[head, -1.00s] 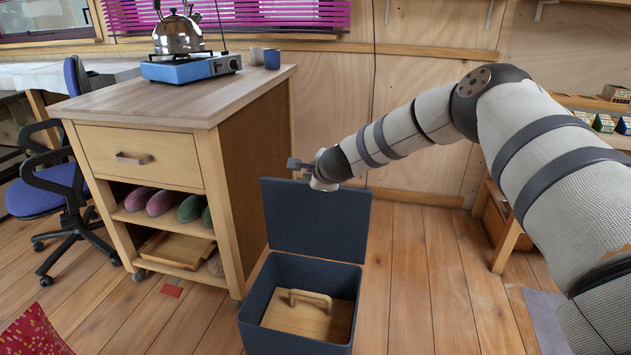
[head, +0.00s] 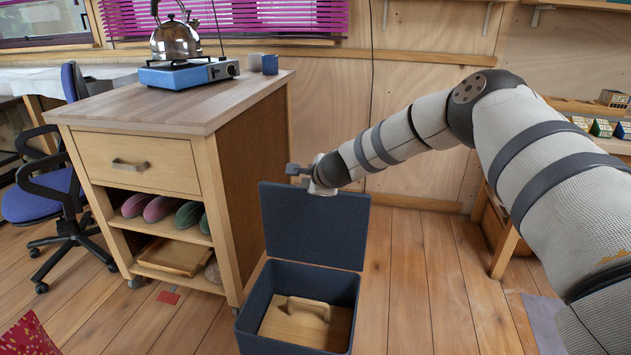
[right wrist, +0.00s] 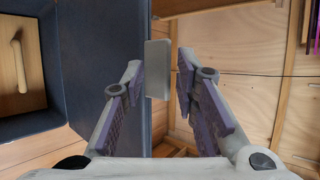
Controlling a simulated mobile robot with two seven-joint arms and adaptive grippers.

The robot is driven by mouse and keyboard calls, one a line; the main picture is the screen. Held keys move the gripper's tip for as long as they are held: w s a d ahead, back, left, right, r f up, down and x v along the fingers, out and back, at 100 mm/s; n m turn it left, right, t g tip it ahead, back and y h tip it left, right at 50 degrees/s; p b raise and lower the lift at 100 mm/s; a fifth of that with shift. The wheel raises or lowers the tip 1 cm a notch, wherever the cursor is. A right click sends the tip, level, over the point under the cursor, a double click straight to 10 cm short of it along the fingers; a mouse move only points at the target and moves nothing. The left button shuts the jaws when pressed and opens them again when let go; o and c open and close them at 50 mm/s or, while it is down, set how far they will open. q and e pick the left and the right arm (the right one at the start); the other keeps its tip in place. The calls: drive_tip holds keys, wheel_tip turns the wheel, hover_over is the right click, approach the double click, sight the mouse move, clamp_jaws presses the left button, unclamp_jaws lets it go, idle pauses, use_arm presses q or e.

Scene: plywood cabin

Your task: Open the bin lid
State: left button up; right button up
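The dark blue bin (head: 243,318) stands on the floor below the middle of the head view. Its lid (head: 315,228) is raised, standing nearly upright at the bin's back edge, so the mouth is uncovered. My right gripper (head: 302,173) is at the lid's upper edge. My left gripper is out of view.
A wooden piece with a handle (head: 300,325) lies inside the bin. A wooden cabinet (head: 150,165) with a kettle (head: 175,38) on a blue stove (head: 188,73) stands left of the bin. An office chair (head: 60,200) is further left. Floor right of the bin is clear.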

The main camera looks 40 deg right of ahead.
drive_tip(key=v, duration=1.2)
drive_tip(key=shift+d, duration=0.1)
